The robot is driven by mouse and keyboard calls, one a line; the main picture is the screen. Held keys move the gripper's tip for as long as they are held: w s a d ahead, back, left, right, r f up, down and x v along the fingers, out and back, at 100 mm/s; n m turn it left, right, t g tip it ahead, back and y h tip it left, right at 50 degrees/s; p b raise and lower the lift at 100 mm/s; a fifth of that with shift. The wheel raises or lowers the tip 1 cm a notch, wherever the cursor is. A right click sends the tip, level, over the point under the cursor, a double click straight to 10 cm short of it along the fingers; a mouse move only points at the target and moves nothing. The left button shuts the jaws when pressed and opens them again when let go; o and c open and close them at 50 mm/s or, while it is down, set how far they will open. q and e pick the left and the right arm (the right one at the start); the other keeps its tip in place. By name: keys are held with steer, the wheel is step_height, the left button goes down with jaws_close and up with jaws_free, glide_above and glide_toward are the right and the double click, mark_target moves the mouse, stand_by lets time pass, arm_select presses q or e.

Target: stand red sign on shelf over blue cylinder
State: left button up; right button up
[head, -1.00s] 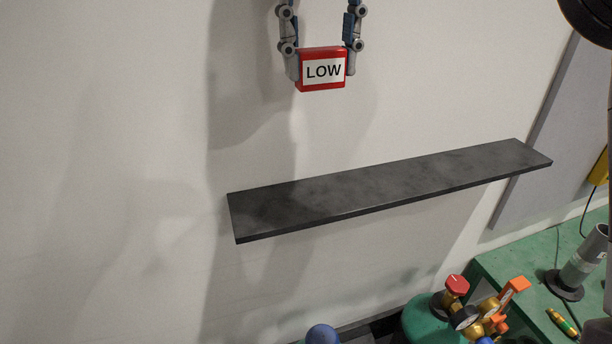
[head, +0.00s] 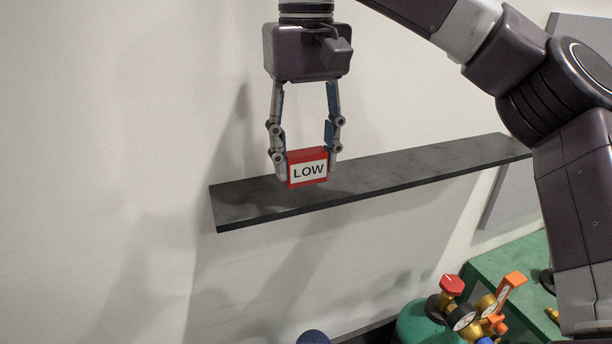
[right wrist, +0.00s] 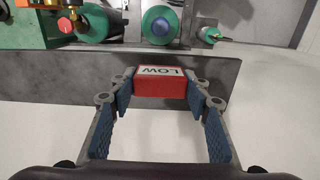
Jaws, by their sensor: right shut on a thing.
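The red sign (head: 307,168), a small block with a white LOW label, is upright in my right gripper (head: 308,172), its label facing the head camera. The fingers are shut on its two sides. In the right wrist view, the sign (right wrist: 160,88) sits between the fingertips in front of the dark shelf (right wrist: 60,80). In the head view it overlaps the left half of the shelf (head: 420,166); I cannot tell whether it touches. The blue cylinder top (head: 313,337) peeks in at the bottom edge, below the shelf. My left gripper is not in view.
The shelf top is bare on both sides of the sign. A green tank (head: 425,325) with a red knob (head: 452,285) and brass gauges stands below, beside a green bench (head: 515,262). The pale wall (head: 110,150) is behind the shelf.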

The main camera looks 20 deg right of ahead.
mark_target(305, 173)
step_height(305, 173, down, 3)
steer(key=shift+w+r, duration=0.1)
steer(key=shift+w, duration=0.05)
steer(key=o, duration=1.2)
steer(key=shift+c, duration=0.2)
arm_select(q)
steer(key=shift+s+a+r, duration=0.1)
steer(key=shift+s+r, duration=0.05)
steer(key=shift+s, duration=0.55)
arm_select(e)
step_height(305, 173, up, 3)
steer(key=shift+f, duration=0.2)
step_height(305, 173, up, 10)
steer(key=p, duration=0.3)
steer(key=shift+f, duration=0.25)
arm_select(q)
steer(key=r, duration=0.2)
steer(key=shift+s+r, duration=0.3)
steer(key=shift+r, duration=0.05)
